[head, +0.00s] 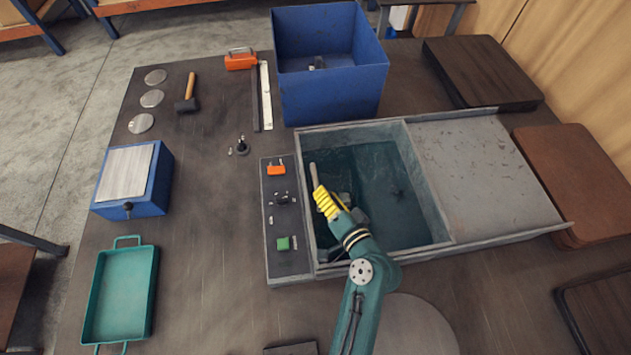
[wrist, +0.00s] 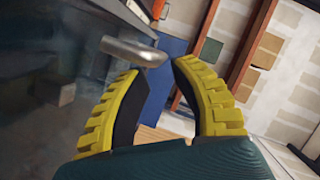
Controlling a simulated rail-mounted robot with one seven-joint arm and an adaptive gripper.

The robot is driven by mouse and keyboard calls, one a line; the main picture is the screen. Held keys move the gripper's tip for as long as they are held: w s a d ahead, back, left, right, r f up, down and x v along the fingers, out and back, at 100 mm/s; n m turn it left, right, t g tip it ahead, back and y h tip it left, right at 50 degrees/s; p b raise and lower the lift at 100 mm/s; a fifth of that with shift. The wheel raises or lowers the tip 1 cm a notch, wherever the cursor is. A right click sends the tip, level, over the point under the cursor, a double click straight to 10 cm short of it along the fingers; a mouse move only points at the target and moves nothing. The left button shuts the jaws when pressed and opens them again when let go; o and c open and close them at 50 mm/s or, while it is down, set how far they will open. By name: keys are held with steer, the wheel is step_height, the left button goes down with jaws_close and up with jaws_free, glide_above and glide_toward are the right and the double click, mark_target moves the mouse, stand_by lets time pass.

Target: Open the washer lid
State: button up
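The washer is a grey rectangular tank (head: 432,190) with dark liquid inside. Its flat grey lid (head: 487,170) lies over the right side, and the left part of the tank is uncovered. My gripper (head: 322,193) is over the left edge of the uncovered opening. A grey rounded bar (head: 314,174) stands just beyond my fingertips, and in the wrist view the bar (wrist: 133,52) ends in front of the gap between the yellow fingers. In the wrist view my gripper (wrist: 157,72) is open, with a clear gap and nothing gripped. Dark parts inside the tank are partly hidden by my arm.
A control panel (head: 270,220) with an orange and a green button adjoins the tank's left side. A blue bin (head: 333,100) stands behind. A blue box (head: 133,185), a teal tray (head: 150,275) and a hammer (head: 187,103) lie left. The table between them is mostly clear.

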mark_target(316, 181)
steer(key=x, duration=0.5)
steer(key=shift+w+a+f+b, duration=0.15)
steer(key=shift+w+b, duration=0.1)
steer(key=shift+b, duration=0.05)
jaws_close()
